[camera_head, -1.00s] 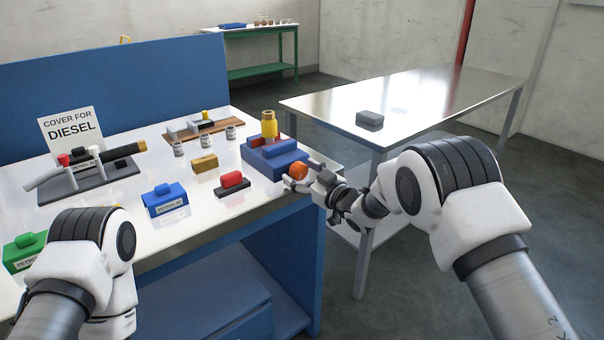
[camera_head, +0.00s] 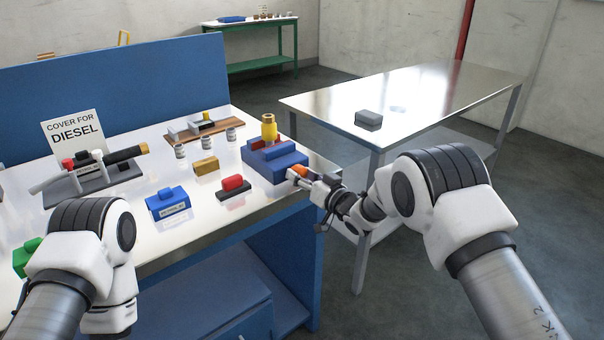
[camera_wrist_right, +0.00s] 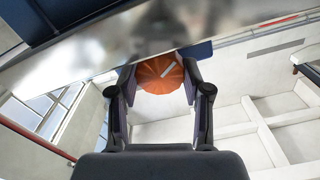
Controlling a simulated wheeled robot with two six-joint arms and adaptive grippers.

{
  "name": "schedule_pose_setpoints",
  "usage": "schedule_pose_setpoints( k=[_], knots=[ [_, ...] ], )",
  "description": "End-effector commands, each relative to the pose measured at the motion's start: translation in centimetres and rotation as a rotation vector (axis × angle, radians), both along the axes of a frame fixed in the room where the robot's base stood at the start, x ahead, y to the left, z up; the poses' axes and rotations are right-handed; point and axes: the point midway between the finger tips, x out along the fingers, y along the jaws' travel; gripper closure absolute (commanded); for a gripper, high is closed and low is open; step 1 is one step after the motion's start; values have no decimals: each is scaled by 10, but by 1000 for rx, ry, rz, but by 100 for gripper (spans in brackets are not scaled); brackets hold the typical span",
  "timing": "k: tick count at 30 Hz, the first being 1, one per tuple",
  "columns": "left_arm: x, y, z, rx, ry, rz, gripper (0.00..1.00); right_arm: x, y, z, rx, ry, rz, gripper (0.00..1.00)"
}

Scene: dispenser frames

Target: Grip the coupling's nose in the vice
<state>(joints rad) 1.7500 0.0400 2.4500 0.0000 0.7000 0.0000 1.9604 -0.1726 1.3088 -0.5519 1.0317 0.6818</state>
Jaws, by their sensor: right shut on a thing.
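The blue vice (camera_head: 276,166) stands at the right front corner of the white bench. The yellow coupling (camera_head: 268,130) stands upright at the vice's back part, with a brown ring at its top. Its lower end is hidden by the vice, so I cannot tell how tightly the jaws hold it. An orange knob (camera_head: 299,172) is on the vice's right front side. My right gripper (camera_head: 294,176) is shut on this knob. In the right wrist view the ribbed knob (camera_wrist_right: 158,76), with a white mark, sits between the two fingers. My left gripper is not in view.
A blue block (camera_head: 168,203), a red block (camera_head: 233,185) and a tan block (camera_head: 206,165) lie left of the vice. Several small jars and a brown board (camera_head: 184,133) are behind. A metal table (camera_head: 420,90) with a grey block (camera_head: 368,119) stands to the right.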

Motion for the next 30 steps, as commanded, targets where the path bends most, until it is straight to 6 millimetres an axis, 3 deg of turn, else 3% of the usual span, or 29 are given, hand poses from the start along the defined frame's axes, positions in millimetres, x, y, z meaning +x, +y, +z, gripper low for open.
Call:
schedule_pose_setpoints(
  k=[1, 2, 3, 4, 17, 30],
  knots=[
    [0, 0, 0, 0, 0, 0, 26, -1, 0, -3, -1, 4, 1, 86],
    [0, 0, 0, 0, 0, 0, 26, -1, 0, -3, -2, 3, 1, 48],
    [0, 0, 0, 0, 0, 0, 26, -1, 0, -3, -2, 3, 1, 34],
    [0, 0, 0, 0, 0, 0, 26, -1, 0, -2, -2, 3, 1, 26],
    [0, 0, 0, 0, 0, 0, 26, -9, -8, -1, -3, 2, 0, 26],
    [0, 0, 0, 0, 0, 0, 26, -89, -66, -2, -2, 3, -2, 26]
  ],
)
